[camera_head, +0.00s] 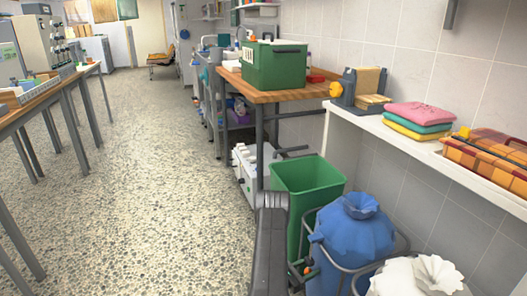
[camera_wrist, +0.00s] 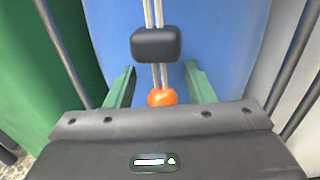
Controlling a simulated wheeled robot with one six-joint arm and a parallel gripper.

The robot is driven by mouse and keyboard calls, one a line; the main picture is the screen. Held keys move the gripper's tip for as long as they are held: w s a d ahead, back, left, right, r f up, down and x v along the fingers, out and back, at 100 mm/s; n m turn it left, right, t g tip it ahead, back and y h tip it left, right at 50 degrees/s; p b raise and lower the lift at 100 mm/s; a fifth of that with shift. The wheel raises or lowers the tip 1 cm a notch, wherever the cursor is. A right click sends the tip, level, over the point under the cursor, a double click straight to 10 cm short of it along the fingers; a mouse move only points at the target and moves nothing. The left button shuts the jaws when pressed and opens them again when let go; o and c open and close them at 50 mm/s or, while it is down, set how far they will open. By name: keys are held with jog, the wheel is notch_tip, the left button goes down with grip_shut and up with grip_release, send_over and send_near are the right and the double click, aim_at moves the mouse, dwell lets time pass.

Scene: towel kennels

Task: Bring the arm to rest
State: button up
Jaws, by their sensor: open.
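My gripper (camera_wrist: 160,82) is open, its two green fingers apart in the wrist view. A pale double cord with a black toggle (camera_wrist: 156,44) and an orange bead (camera_wrist: 162,97) shows between the fingers, in front of a blue bag (camera_wrist: 110,25). I cannot tell whether the fingers touch the bag. In the head view my arm (camera_head: 270,240) reaches down at the lower middle, beside the green bin (camera_head: 307,174) and the tied blue bag (camera_head: 357,238). The fingers are mostly hidden there.
A white bag (camera_head: 418,277) stands at the lower right, with metal hoops around the bags. A wall shelf (camera_head: 355,122) holds folded towels (camera_head: 418,118) and an orange plaid bundle (camera_head: 490,155). A wooden table (camera_head: 262,96) bears a green box (camera_head: 273,65). Open floor (camera_head: 150,190) lies left.

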aim_at(319, 251)
notch_tip(319, 251, up, 7)
jog(key=p, duration=0.5)
jog(key=shift+r, duration=0.2)
jog(key=p+v, duration=0.1)
jog(key=v, duration=1.2)
jog(key=shift+s+a+f, duration=0.25)
jog(key=shift+a+f, duration=0.05)
jog(key=shift+f, duration=0.05)
jog(key=shift+d, duration=0.1)
